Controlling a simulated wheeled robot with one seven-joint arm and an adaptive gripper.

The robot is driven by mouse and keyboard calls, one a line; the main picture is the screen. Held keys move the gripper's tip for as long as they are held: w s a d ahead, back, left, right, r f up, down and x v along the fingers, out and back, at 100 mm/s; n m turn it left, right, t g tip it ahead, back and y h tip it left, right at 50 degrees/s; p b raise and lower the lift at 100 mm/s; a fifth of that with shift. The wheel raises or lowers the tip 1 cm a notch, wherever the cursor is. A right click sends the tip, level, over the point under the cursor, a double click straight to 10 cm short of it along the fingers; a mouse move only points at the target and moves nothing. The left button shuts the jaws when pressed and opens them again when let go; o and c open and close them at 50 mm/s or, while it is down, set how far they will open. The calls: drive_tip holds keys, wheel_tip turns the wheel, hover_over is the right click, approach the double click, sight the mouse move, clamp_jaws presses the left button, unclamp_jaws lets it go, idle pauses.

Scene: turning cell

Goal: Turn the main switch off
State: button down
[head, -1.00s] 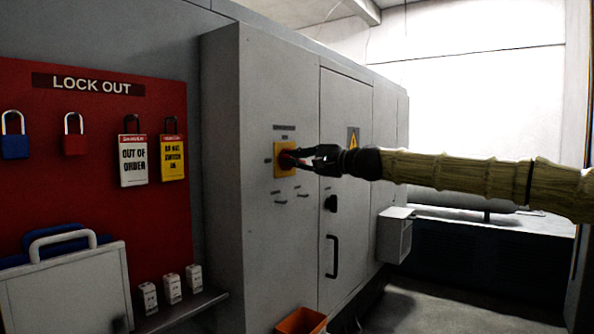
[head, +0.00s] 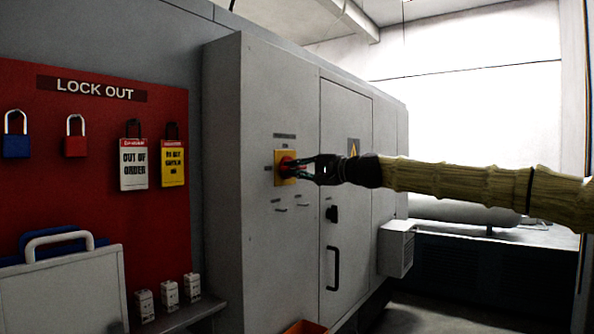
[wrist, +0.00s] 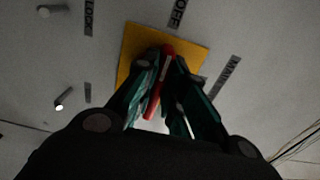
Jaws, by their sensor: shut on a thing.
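The main switch is a red handle (wrist: 153,102) on a square yellow plate (head: 281,158), on the grey cabinet's near face. My gripper (head: 296,169) reaches it from the right. In the wrist view my gripper's two dark green fingers (wrist: 164,100) are closed on either side of the red handle. The handle's long side runs roughly in line with the OFF label (wrist: 180,13) beyond the plate. The fingers hide part of the handle. A LOCK label (wrist: 88,17) and a partly hidden label starting MAIN (wrist: 227,76) also show.
The grey cabinet (head: 265,255) has a door with a black handle (head: 333,268) and a grey box (head: 396,248) to the right. The red lockout board (head: 100,200) with padlocks and tags hangs at left. An orange bin (head: 306,327) stands low in front.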

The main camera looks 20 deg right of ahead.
drive_tip(key=c, duration=1.5)
unclamp_jaws()
drive_tip(key=shift+d, duration=0.1)
drive_tip(key=v, duration=1.2)
drive_tip(key=shift+f, duration=0.1)
